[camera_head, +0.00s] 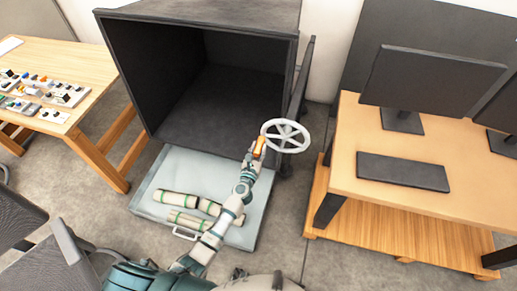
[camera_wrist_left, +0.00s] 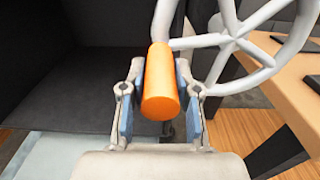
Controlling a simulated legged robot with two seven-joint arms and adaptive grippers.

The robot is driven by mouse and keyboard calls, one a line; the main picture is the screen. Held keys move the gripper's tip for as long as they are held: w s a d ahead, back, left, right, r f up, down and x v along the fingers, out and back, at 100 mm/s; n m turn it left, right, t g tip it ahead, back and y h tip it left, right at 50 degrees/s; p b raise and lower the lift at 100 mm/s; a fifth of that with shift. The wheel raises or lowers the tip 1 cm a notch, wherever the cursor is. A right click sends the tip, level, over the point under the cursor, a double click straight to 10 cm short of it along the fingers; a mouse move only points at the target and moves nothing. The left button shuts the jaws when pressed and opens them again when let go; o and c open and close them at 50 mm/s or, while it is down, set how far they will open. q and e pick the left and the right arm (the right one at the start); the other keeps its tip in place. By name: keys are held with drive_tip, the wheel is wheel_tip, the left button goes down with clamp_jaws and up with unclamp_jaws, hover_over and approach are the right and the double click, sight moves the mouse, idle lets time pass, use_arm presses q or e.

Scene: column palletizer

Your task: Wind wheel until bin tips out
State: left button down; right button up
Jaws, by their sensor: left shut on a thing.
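A white spoked wheel (camera_head: 285,136) stands at the right side of a large dark bin (camera_head: 128,75). The wheel also shows at the top right of the left wrist view (camera_wrist_left: 235,42). An orange handle (camera_head: 259,147) sticks out from the wheel's rim on its left side. My left gripper (camera_wrist_left: 160,88) is shut around this orange handle (camera_wrist_left: 160,85), one finger on each side. The bin's open front faces me, and its inside looks dark and empty. My right gripper is not seen.
A pale tray (camera_head: 150,196) with several light green-banded rolls (camera_head: 190,219) lies on the floor before the bin. A wooden table (camera_head: 95,75) with small parts stands left. A desk (camera_head: 350,135) with monitors and a keyboard (camera_head: 403,171) stands close right of the wheel. Chairs are front left.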

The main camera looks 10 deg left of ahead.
use_arm(q)
drive_tip(key=shift+w+r+p, duration=0.15)
drive_tip(key=shift+r+p, duration=1.6)
drive_tip(key=shift+r, duration=0.15)
drive_tip(key=shift+r+p, duration=0.95)
drive_tip(key=shift+p, duration=0.05)
drive_tip(key=c, duration=0.9)
unclamp_jaws()
drive_tip(key=shift+o, duration=0.9)
drive_tip(key=shift+f, duration=0.2)
drive_tip(key=shift+s, duration=0.25)
